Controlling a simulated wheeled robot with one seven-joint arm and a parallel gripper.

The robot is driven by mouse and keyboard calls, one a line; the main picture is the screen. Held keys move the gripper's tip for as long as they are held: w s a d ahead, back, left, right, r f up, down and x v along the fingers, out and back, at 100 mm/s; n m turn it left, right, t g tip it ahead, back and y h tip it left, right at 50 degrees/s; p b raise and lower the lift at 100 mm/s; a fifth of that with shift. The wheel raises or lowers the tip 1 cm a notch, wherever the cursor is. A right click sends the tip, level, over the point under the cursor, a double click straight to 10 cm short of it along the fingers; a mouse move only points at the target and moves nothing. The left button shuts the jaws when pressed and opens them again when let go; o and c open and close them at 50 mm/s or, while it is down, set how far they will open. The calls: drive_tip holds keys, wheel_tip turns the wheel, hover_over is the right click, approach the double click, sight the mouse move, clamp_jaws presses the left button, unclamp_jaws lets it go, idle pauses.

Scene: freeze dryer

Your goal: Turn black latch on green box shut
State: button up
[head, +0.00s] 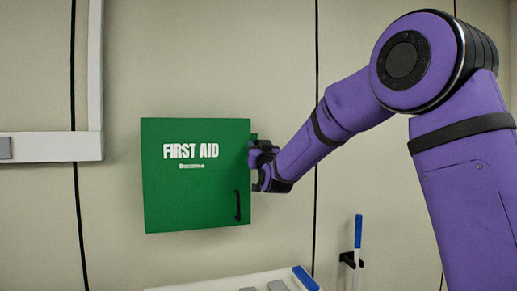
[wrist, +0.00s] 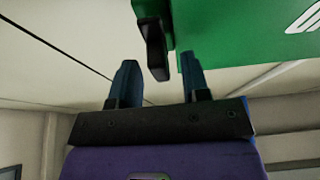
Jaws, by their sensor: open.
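The green box (head: 195,180) with white "FIRST AID" lettering hangs on the wall in the head view. Its green face also shows at the top right of the wrist view (wrist: 245,35). The black latch (wrist: 153,48) sticks out from the box's side. My gripper (head: 258,166) is at the box's right edge; in the wrist view my gripper (wrist: 160,68) is open, with the latch's free end between and just beyond the two fingertips. I cannot tell whether either finger touches it. In the head view my gripper and the latch blend together.
A dark vertical handle (head: 238,206) is on the box's front, low at the right. A white tray-like surface (head: 240,283) with grey and blue items lies below the box. A blue-and-white pen-like item (head: 358,245) stands in a black wall holder.

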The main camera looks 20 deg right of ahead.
drive_tip(key=shift+c, duration=0.2)
clamp_jaws()
drive_tip(key=shift+m, duration=0.4)
drive_tip(key=m+g+h, duration=0.2)
drive_tip(key=m, duration=0.5)
drive_tip(key=m+g+h, duration=0.2)
drive_tip(key=m, duration=0.5)
drive_tip(key=m+g+h, duration=0.1)
drive_tip(key=m+h, duration=0.2)
drive_tip(key=m, duration=0.4)
drive_tip(key=shift+a+r+m+g, duration=0.1)
drive_tip(key=shift+m+g, duration=0.2)
drive_tip(key=shift+g, duration=0.1)
